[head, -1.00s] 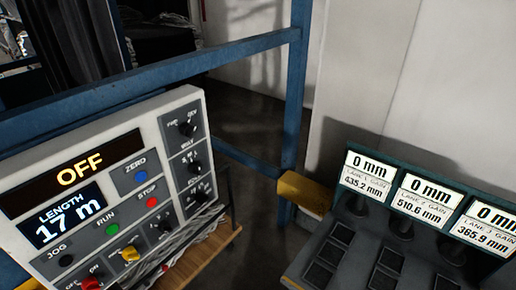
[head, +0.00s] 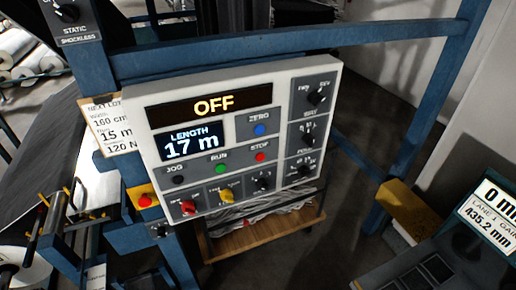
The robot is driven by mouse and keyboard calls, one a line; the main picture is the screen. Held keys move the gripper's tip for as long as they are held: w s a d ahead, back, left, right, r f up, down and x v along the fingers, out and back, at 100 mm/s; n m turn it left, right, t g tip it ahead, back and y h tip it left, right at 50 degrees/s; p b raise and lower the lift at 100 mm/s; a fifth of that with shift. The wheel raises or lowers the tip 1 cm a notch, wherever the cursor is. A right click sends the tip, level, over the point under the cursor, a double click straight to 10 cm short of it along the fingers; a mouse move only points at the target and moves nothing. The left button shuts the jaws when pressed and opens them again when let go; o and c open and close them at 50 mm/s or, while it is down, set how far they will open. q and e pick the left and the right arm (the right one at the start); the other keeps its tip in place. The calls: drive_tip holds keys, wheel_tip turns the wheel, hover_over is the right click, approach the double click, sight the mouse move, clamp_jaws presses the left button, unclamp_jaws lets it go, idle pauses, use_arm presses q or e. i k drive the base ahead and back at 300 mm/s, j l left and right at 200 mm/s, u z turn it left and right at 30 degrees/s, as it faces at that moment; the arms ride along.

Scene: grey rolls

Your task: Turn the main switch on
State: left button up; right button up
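A white control panel (head: 330,72) is mounted on a blue frame in the middle of the head view. Its top display (head: 214,105) reads OFF, and a smaller display (head: 191,145) reads LENGTH 17 m. A red rotary knob (head: 188,208) sits at the panel's lower left, with small labels above it that look like OFF and ON. A yellow knob (head: 227,196) is to its right. No label reading "main" is legible, so I cannot tell for sure which knob is the main switch. Neither of my grippers is in view.
Blue ZERO (head: 260,130), green RUN (head: 221,169) and red STOP (head: 260,157) buttons are on the panel. A red button on a yellow box (head: 144,200) is left of it. A blue post (head: 425,120) and a lane console (head: 440,265) stand right.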

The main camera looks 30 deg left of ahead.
sight(188, 207)
drive_tip(key=k+u, duration=0.1)
drive_tip(key=u, duration=1)
